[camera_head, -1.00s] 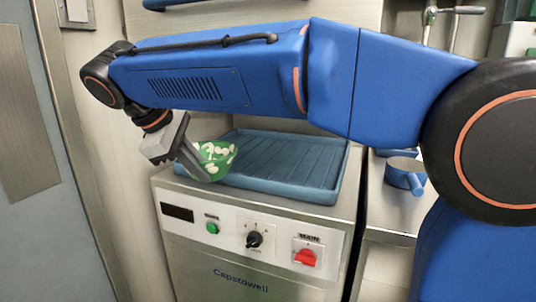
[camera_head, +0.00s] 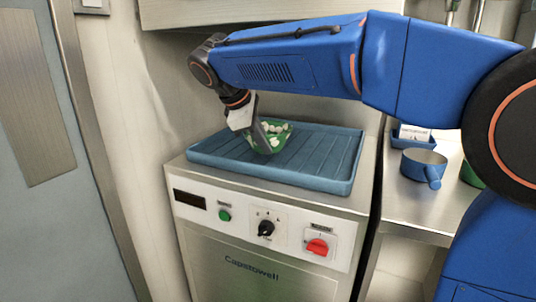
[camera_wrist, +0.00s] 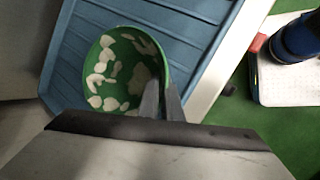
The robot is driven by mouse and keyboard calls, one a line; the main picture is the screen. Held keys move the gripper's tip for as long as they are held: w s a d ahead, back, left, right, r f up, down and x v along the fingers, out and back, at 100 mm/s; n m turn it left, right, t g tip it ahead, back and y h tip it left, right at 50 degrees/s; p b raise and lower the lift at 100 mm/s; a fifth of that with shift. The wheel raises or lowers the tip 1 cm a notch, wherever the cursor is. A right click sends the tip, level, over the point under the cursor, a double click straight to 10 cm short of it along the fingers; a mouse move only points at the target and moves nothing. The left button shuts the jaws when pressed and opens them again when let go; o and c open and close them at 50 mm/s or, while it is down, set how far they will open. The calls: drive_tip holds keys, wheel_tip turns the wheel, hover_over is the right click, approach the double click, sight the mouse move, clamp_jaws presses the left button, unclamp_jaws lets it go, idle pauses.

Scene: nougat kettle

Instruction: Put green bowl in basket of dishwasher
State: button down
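The green bowl (camera_head: 276,132) with white patches is in my gripper (camera_head: 264,147). The wrist view shows the bowl (camera_wrist: 100,72) from above, with the gripper fingers (camera_wrist: 160,95) pinching its near rim, one inside and one outside. The tray (camera_wrist: 205,25) otherwise looks empty.
The tray has a low raised rim, with free room right of the bowl. A blue pot (camera_head: 422,166) stands on a steel counter (camera_head: 425,205) to the right, beside a small blue tray (camera_head: 412,141). A wall panel is close on the left.

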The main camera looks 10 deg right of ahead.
drive_tip(key=shift+w+d, duration=0.35)
drive_tip(key=shift+d, duration=0.2)
drive_tip(key=shift+f, duration=1.8)
drive_tip(key=c, duration=1.9)
unclamp_jaws()
drive_tip(key=shift+f, duration=0.1)
drive_tip(key=shift+c, duration=0.2)
drive_tip(key=v, duration=1.2)
